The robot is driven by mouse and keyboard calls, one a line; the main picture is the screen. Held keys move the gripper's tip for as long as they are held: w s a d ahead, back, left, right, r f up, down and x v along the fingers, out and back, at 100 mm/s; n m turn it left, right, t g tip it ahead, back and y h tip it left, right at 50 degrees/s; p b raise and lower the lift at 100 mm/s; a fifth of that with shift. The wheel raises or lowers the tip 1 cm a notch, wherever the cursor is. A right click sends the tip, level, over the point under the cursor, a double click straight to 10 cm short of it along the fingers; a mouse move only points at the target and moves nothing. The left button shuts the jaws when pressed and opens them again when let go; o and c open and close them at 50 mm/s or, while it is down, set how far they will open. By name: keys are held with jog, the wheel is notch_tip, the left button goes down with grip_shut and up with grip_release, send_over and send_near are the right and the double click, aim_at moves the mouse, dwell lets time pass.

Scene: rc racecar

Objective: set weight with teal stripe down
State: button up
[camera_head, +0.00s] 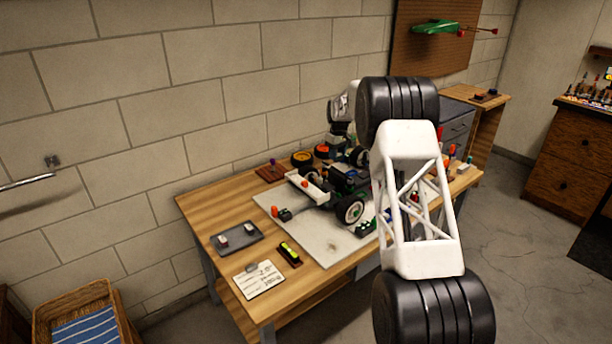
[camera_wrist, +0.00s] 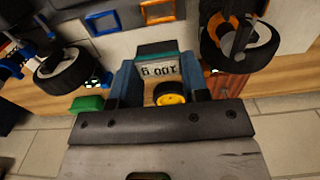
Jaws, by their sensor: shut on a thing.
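The weight with the teal stripe (camera_wrist: 158,69) shows in the wrist view, with a pale label that reads "100 g" upside down and a teal band along its far edge. My gripper (camera_wrist: 161,82) is shut on it, with a dark blue finger on each side. In the head view my white arm hides the weight and the gripper. A grey tray (camera_head: 258,234) with small pale-topped pieces on it lies at the left of the workbench (camera_head: 203,206). I cannot tell whether the weight touches anything below it.
The racecar (camera_head: 348,185) stands on a pale mat (camera_head: 315,244). In the wrist view, a wheel with an orange rim (camera_wrist: 238,38) is right of the weight and a black tyre (camera_wrist: 66,72) is left. A yellow-hubbed wheel (camera_wrist: 170,99) shows between the fingers. A card (camera_head: 259,281) lies near the bench's front.

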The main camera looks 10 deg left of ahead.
jog(key=shift+d, duration=0.1)
